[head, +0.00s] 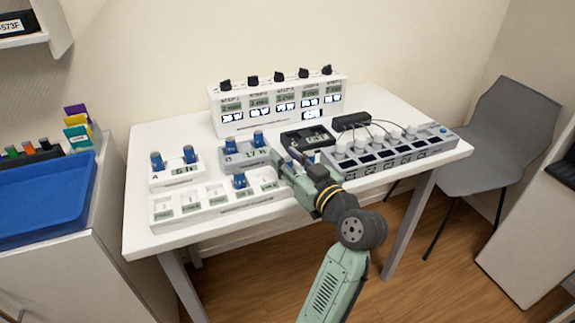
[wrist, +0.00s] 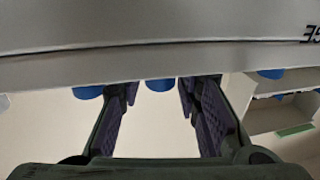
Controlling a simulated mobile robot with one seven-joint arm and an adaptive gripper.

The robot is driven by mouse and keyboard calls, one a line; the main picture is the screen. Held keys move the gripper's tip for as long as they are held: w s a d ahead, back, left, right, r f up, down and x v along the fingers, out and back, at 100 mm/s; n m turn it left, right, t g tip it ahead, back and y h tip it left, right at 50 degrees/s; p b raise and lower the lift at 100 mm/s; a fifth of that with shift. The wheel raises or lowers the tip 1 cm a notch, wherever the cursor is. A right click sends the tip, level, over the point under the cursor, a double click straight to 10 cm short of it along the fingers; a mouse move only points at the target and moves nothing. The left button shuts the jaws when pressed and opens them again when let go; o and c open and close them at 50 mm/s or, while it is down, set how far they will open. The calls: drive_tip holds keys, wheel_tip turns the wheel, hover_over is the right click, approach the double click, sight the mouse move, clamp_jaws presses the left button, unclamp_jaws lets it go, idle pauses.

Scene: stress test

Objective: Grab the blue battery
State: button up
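Several blue batteries stand upright on the white table: two in the white holder marked A (head: 160,181), two in the grey holder marked B (head: 235,160), and one battery (head: 240,181) in the long white slotted tray (head: 165,225). Blue also shows beside my gripper (head: 284,165), which is at the grey holder's right end and partly hides what is there. In the wrist view my gripper (wrist: 158,100) has its fingers apart. A blue battery end (wrist: 160,85) shows between them, another (wrist: 88,92) at the left finger and a third blue end (wrist: 270,73) farther right. I cannot tell which one is meant.
A white panel with black knobs (head: 278,103) stands at the back of the table (head: 380,112). A grey charger strip (head: 395,155) with cables is right of my gripper, with a black device (head: 307,137) behind. A blue tray (head: 45,200) is at left, a grey chair (head: 515,130) at right.

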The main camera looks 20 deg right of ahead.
drive_tip(key=shift+c, duration=0.3)
clamp_jaws()
drive_tip(key=shift+r, duration=0.1)
